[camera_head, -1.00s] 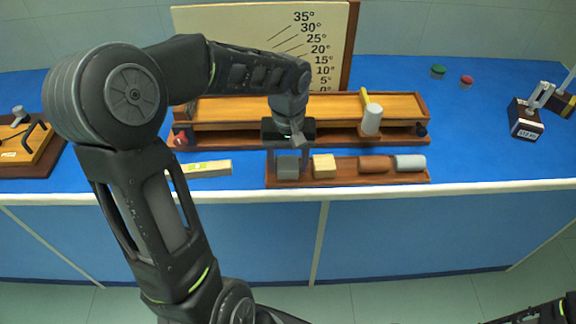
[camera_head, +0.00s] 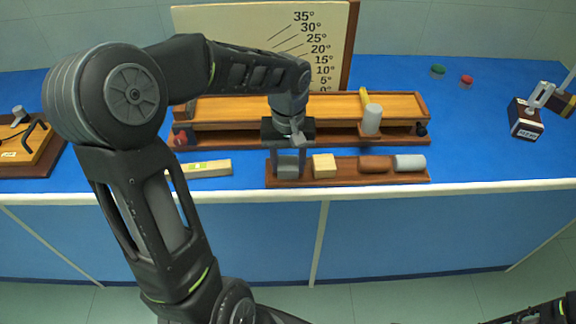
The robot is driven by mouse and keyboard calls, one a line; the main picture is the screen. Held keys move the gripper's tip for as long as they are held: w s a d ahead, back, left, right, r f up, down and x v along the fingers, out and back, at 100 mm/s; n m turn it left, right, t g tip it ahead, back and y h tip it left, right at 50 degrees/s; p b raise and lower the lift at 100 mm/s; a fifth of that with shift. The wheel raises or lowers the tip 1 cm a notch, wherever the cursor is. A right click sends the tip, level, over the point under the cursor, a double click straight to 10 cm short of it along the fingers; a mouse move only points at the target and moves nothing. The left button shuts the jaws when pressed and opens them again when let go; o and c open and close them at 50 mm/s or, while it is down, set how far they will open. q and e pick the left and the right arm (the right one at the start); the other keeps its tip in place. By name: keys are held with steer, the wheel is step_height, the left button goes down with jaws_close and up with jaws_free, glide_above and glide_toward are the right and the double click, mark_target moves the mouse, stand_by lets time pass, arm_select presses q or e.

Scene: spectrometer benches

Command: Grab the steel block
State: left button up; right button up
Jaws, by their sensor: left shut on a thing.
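The steel block (camera_head: 288,168) is a grey cube at the left end of a low wooden tray (camera_head: 345,182) near the bench's front edge. My left gripper (camera_head: 288,163) points down over it, with its fingers on both sides, and is shut on the block. The block still appears to be at the tray; I cannot tell whether it is clear of the surface. My right gripper is not clearly in view; only a dark piece of that arm shows at the bottom right corner.
A wooden ramp (camera_head: 400,104) with an angle board (camera_head: 230,22) stands behind. A level (camera_head: 206,168) lies left.

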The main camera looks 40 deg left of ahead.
mark_target(288, 162)
arm_select(q)
steer(key=shift+r, duration=0.1)
jaws_close()
step_height(288, 162, up, 10)
steer(key=shift+f, duration=0.1)
stand_by(0.5)
